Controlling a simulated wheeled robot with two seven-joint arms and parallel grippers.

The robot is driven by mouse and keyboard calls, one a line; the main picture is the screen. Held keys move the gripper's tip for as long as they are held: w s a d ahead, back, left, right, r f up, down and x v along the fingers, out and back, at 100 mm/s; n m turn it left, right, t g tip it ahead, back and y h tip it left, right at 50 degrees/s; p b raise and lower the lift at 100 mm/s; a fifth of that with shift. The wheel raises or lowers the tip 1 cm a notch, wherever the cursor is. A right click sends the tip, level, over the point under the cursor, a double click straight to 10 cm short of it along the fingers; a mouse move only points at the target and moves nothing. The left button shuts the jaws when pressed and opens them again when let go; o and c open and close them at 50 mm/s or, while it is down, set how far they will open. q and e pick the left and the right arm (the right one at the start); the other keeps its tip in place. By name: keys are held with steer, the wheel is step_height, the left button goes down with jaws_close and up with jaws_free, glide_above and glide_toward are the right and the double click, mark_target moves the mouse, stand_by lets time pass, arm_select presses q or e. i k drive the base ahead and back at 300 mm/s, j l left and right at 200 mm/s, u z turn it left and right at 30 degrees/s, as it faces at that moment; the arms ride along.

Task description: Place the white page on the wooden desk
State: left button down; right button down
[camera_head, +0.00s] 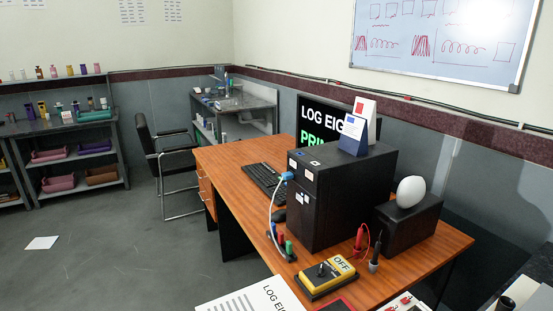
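A white page (252,300) with a "LOG EIG…" heading and grey lines shows at the bottom edge, in front of the desk's near left side. Its lower part is cut off by the frame, and I cannot tell what supports it. A blank white sheet (42,243) lies flat on the grey floor at the far left. The wooden desk (226,166) has an orange-brown top and runs from the middle to the lower right. Neither of my grippers is in view.
A black chair (165,160) stands behind. Floor at left is mostly clear.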

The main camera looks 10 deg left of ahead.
mark_target(215, 160)
steer(key=i+j+u, duration=0.75)
steer(key=i+u, duration=0.55)
steer(key=i, duration=0.25)
steer(key=i+j+z, duration=0.1)
steer(key=i+z, duration=0.2)
steer(key=i, duration=0.2)
steer(key=i+j+z, duration=0.25)
steer(key=i, duration=0.25)
steer(key=i+j+z, duration=0.3)
steer(key=i, duration=0.2)
steer(key=i+j+z, duration=0.75)
steer(key=j, duration=0.15)
steer(key=i+j+z, duration=0.35)
steer(key=j+z, duration=0.15)
steer(key=j, duration=0.2)
steer(key=i+j+z, duration=0.25)
steer(key=j, duration=0.15)
steer(key=k, duration=0.1)
